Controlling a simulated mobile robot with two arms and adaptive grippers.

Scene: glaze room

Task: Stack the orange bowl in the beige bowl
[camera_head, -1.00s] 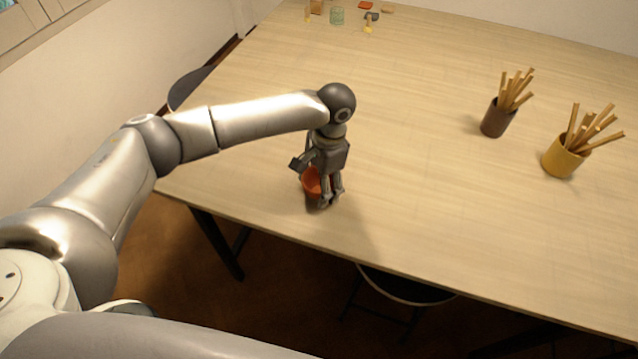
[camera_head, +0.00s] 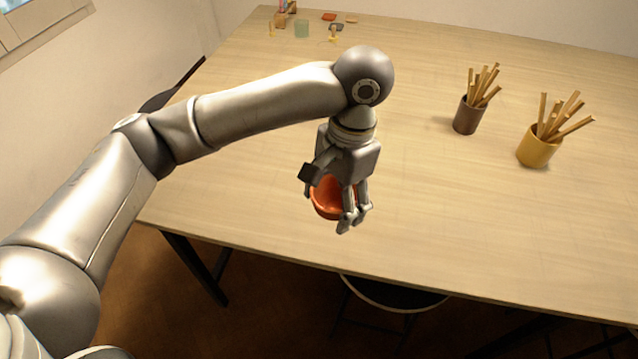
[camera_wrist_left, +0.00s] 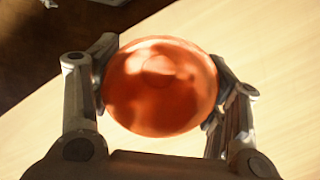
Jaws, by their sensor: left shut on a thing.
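The orange bowl (camera_head: 330,199) is in my left gripper (camera_head: 349,212), above the front part of the table in the head view. In the left wrist view the orange bowl (camera_wrist_left: 160,86) fills the space between the fingers of the left gripper (camera_wrist_left: 163,95), which press on its two sides. The gripper hides part of the bowl in the head view. I see no beige bowl in either view. My right gripper is not in view.
The wooden table (camera_head: 440,200) is largely clear around the bowl. A brown cup (camera_head: 467,117) and a yellow cup (camera_head: 537,150), both with wooden sticks, stand to the right. Several small items lie at the far left end. A dark stool (camera_head: 395,295) is below the front edge.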

